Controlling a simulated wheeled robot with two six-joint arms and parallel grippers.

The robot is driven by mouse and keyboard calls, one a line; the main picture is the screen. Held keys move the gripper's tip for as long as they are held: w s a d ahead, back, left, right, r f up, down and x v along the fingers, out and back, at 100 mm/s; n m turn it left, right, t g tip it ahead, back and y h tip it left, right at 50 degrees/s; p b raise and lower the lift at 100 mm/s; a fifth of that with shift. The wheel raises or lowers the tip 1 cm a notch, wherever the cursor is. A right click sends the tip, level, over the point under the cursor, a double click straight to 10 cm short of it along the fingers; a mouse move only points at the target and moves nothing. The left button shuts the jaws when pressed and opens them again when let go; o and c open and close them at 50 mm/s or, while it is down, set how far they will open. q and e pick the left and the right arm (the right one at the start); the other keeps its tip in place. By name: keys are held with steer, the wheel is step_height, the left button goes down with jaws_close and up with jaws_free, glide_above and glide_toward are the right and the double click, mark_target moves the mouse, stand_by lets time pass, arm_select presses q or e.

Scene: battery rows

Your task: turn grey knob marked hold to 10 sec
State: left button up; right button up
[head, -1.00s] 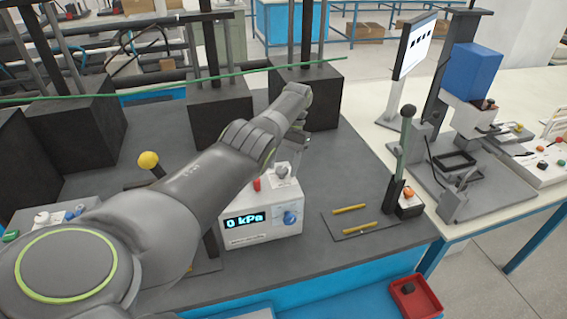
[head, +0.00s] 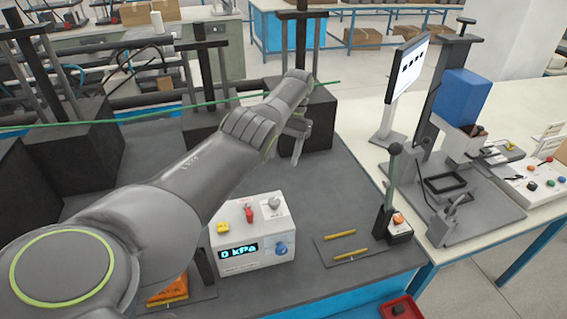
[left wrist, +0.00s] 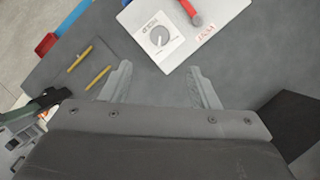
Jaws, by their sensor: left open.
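The grey knob (head: 274,203) stands on top of a white box (head: 255,264) with a "0 kPa" display on its front. In the left wrist view the grey knob (left wrist: 159,36) sits on a white dial label near the top of the picture; the label's words are too small to read. My left gripper (head: 297,150) is above and behind the box, apart from the knob. In the left wrist view its two fingers (left wrist: 160,90) are spread with nothing between them. My right gripper is not in view.
The box also carries a red lever (head: 249,214), a yellow part (head: 223,228) and a blue front knob (head: 281,249). Two yellow rods (head: 340,235) lie to its right, before a green-handled lever (head: 392,165). Black blocks (head: 317,120) stand behind. Grey table top between is clear.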

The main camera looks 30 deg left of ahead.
arm_select(q)
steer(key=v, duration=0.3)
steer(key=shift+w+r, duration=0.2)
steer(key=shift+r, duration=0.15)
